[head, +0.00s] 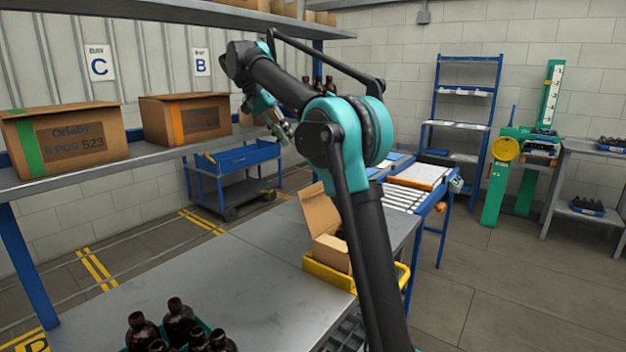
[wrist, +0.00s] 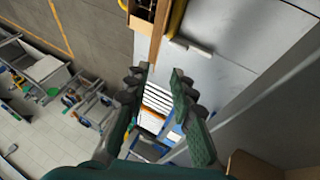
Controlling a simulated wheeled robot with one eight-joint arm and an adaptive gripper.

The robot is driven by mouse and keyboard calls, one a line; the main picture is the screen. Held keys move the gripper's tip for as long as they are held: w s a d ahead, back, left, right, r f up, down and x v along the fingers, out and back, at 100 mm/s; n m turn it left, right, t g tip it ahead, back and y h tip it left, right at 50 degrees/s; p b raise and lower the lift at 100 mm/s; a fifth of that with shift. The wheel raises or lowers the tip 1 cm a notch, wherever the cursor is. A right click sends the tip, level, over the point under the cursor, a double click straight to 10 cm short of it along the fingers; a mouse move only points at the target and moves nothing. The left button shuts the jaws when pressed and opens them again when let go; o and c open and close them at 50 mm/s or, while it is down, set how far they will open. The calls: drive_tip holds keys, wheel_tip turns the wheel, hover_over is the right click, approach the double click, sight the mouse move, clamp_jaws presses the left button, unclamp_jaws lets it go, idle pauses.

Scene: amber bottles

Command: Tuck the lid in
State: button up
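A small brown carton (head: 331,254) sits in a yellow tray (head: 322,278) on the grey bench, partly hidden behind my arm. Its lid (head: 319,212) stands up, open, at the back left. Dark contents show inside the carton (wrist: 142,12) at the top of the wrist view, with the lid (wrist: 161,35) as a narrow strip beside it. My gripper (head: 283,130) is raised above and left of the carton in the head view, apart from it. In the wrist view my gripper (wrist: 160,82) has its fingers spread with nothing between them.
Amber bottles (head: 178,322) stand in a green tray at the bench's near left. Two closed cartons (head: 68,142) (head: 186,118) sit on the left shelf. A roller conveyor (head: 405,195) lies beyond the bench. The middle of the bench (head: 235,255) is clear.

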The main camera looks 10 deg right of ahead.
drive_tip(key=x, duration=1.6)
drive_tip(key=shift+d+f, duration=0.1)
drive_tip(key=shift+c, duration=0.6)
clamp_jaws()
